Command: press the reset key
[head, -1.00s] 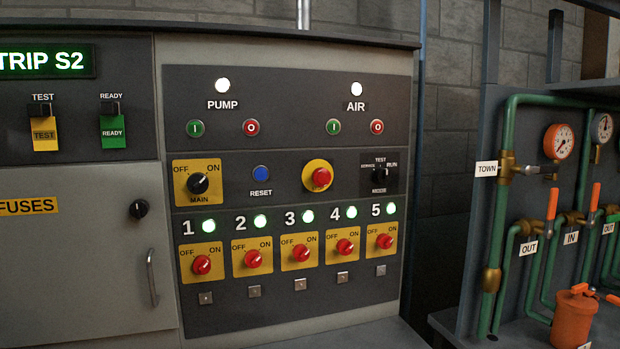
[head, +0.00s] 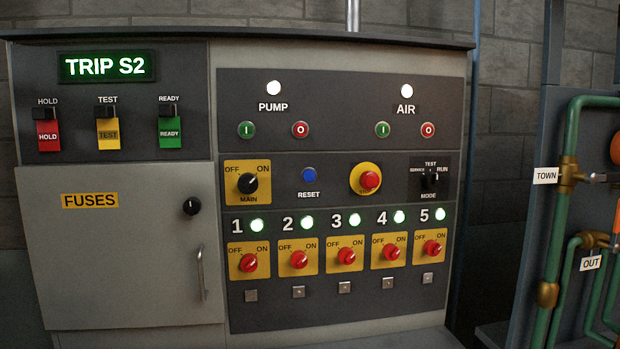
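The reset key is a round blue button (head: 309,175) with the label RESET under it. It sits on the dark middle strip of the control panel (head: 340,230), between the yellow MAIN switch plate (head: 247,182) and the red stop button on a yellow disc (head: 366,180). Nothing covers the button. Neither of my grippers shows in the head view.
A green display (head: 106,67) reads TRIP S2. Close around the button are PUMP and AIR keys above and numbered red switches (head: 299,260) with lit lamps below. A FUSES door (head: 120,250) is at left. Green pipes (head: 560,200) stand at right.

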